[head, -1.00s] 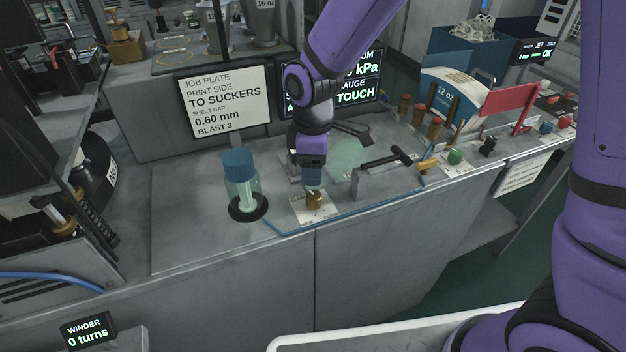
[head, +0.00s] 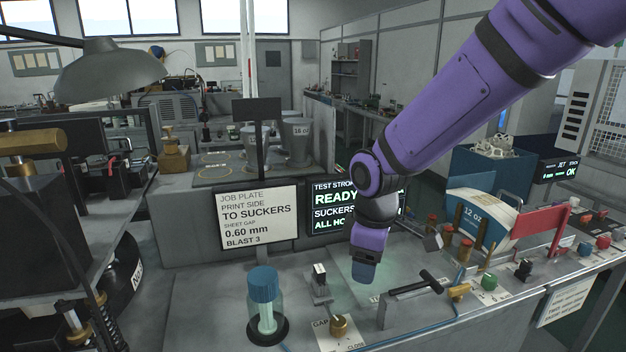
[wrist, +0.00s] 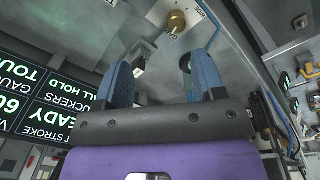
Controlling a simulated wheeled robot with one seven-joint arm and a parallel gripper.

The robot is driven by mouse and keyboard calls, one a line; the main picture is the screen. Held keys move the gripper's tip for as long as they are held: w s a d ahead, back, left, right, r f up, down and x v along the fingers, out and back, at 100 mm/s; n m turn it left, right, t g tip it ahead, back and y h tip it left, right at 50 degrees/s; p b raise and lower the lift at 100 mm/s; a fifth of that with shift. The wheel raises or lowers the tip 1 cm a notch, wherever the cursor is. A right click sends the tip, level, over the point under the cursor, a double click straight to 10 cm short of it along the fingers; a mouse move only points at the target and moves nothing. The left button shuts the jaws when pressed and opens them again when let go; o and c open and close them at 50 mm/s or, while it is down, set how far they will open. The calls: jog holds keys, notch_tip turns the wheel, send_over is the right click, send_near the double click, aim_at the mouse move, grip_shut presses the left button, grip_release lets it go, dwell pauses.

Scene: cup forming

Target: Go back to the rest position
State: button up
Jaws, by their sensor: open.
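My gripper (head: 364,272) hangs at the end of my purple arm, above the grey bench top (head: 215,310). In the wrist view its two blue fingers (wrist: 160,75) stand apart with nothing between them. A brass gap knob (head: 339,326) on a white plate is below and left of it in the head view; the knob also shows beyond the fingers in the wrist view (wrist: 177,21). The test screen (head: 332,196) reads READY and is partly hidden by my arm.
A blue-capped jar (head: 264,288) stands in a black ring to the left. A job plate sign (head: 258,218) stands behind. A fan-shaped 12 oz sheet (head: 482,212) and red bracket (head: 533,231) stand at right.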

jog(key=s+d+r+m+t, duration=0.2)
jog(key=s+d+r+m, duration=0.5)
jog(key=d+r, duration=0.5)
jog(key=s+d+r+m+t, duration=0.2)
jog(key=s+d+m, duration=0.4)
jog(key=s, duration=0.5)
jog(key=shift+s+d+r, duration=0.2)
jog(key=shift+d+r, duration=0.65)
jog(key=shift+d, duration=0.15)
